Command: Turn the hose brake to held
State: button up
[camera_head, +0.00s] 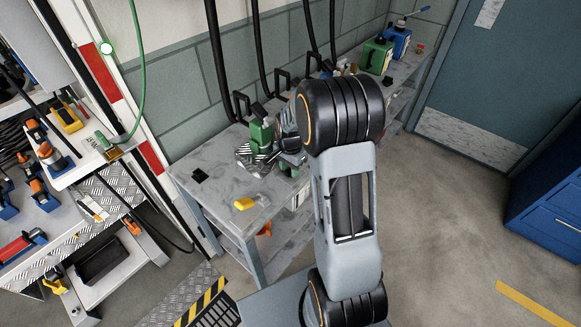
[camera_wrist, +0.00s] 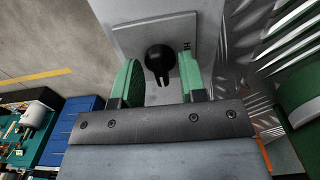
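In the wrist view a black knob (camera_wrist: 159,62) with a slotted pointer sits on a square grey plate (camera_wrist: 128,38); it looks like the hose brake. The slotted end points down in the picture, towards my gripper. My gripper (camera_wrist: 160,80) is open, with one green finger on each side of the knob. Narrow gaps seem to show beside the knob; I cannot tell whether a finger touches it. In the head view my gripper is mostly hidden behind my arm, at the grey workbench (camera_head: 213,205). The knob cannot be made out there.
A green tank (camera_head: 261,137) stands on the bench close to my gripper, beside a checker-plate piece (camera_head: 250,160). A yellow item (camera_head: 244,204) lies near the bench's front. Green and blue cans (camera_head: 376,56) stand farther back. Black hoses hang along the wall. Floor to the right is clear.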

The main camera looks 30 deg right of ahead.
grip_shut()
dwell(0.3)
jog(key=n, duration=0.4)
jog(key=shift+n, duration=0.4)
jog(key=n, duration=0.9)
jog(key=shift+n, duration=2.2)
jog(key=shift+o, duration=0.3)
grip_release()
